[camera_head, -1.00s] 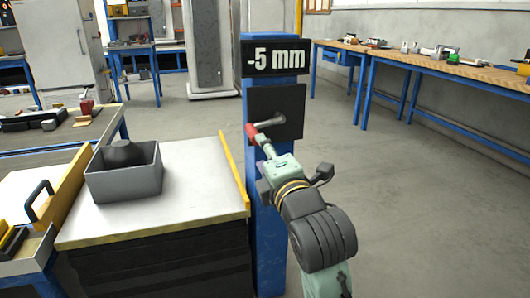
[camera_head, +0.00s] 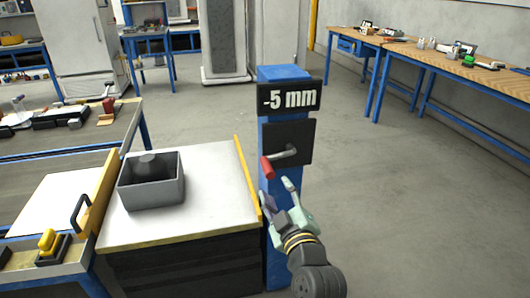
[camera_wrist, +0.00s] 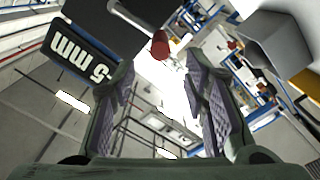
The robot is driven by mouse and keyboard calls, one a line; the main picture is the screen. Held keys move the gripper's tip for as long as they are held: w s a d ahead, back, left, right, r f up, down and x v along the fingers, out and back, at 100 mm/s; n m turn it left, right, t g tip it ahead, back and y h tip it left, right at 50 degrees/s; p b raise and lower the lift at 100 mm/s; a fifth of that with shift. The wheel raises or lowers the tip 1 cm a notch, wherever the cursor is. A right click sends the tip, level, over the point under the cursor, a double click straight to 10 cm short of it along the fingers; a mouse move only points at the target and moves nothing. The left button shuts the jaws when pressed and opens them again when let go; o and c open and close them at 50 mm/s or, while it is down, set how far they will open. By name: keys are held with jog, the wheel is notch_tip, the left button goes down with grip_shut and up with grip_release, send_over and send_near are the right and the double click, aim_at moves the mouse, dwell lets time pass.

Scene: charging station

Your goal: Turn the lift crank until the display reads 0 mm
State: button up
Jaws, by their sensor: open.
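The lift crank (camera_head: 284,155) is a grey arm on a black plate on the blue post, with a red handle (camera_head: 267,167) at its left end. The display (camera_head: 289,97) above it reads -5 mm. It also shows upside down in the wrist view (camera_wrist: 79,55). My gripper (camera_head: 278,192) is open and empty, just below and to the right of the red handle, apart from it. In the wrist view the red handle (camera_wrist: 160,45) lies beyond the fingertips, between their lines.
Left of the post stands a white-topped cabinet (camera_head: 210,214) with a yellow edge strip (camera_head: 248,178) close to my gripper. A grey bin (camera_head: 152,194) with a dark object sits on it. The floor right of the post is clear up to a workbench (camera_head: 450,64).

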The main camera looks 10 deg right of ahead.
aim_at(267, 169)
jog(key=w+p, duration=0.2)
jog(key=w, duration=0.7)
jog(key=shift+a+p, duration=0.15)
jog(key=shift+p, duration=0.25)
jog(key=shift+w, duration=0.75)
grip_shut()
jog(key=shift+f, duration=0.1)
